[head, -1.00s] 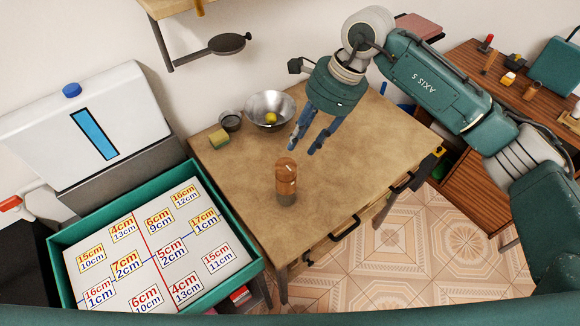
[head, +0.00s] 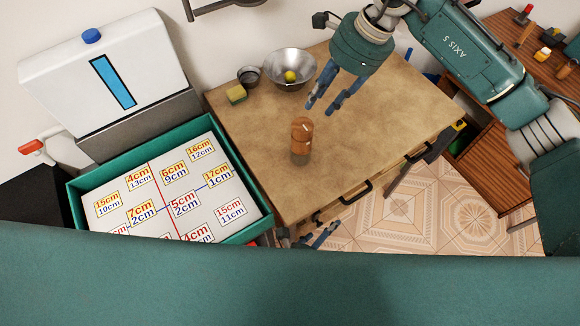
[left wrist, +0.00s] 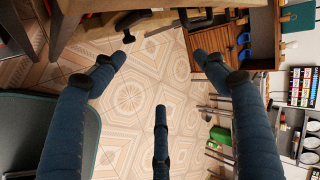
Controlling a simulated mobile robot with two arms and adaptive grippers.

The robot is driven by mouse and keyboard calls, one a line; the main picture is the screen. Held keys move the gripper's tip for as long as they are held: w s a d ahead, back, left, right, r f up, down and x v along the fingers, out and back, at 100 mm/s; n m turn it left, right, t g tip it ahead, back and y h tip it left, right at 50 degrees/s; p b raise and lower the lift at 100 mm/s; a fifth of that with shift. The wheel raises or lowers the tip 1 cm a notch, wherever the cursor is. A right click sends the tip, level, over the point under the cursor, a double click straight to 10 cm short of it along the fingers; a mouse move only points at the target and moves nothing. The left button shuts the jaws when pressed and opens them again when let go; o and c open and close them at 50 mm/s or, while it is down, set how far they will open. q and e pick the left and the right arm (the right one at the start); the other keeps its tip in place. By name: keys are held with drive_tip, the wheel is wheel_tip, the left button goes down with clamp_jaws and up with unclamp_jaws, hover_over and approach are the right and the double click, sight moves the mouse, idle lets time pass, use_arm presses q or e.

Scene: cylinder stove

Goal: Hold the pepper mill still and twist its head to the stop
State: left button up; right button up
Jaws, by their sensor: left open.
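The pepper mill (head: 301,142) stands upright on the brown table, fairly near its front edge. My left gripper (head: 319,238) is low, just off the table's front edge, partly hidden behind my teal arm link. In the left wrist view its fingers (left wrist: 160,75) are spread and empty, with tiled floor beyond. The mill is not visible in that view.
On the table (head: 370,130) are a metal bowl (head: 289,68) with a yellow item, a small dark cup (head: 249,75) and a sponge (head: 236,93). A green-rimmed tray (head: 241,232) of labelled cards is at left. Black drawer handles (head: 356,193) project from the table front.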

use_arm(q)
wheel_tip(320, 180, up, 5)
drive_tip(key=d, duration=0.2)
drive_tip(key=n+t+y, duration=0.1)
drive_tip(key=n+t, duration=0.4)
drive_tip(key=n, duration=1.5)
approach(302, 153)
drive_tip(key=w, duration=0.2)
drive_tip(key=x, duration=1.1)
drive_tip(key=shift+s+d+f, duration=0.2)
drive_tip(key=shift+d+f, duration=0.05)
drive_tip(key=shift+d, duration=0.05)
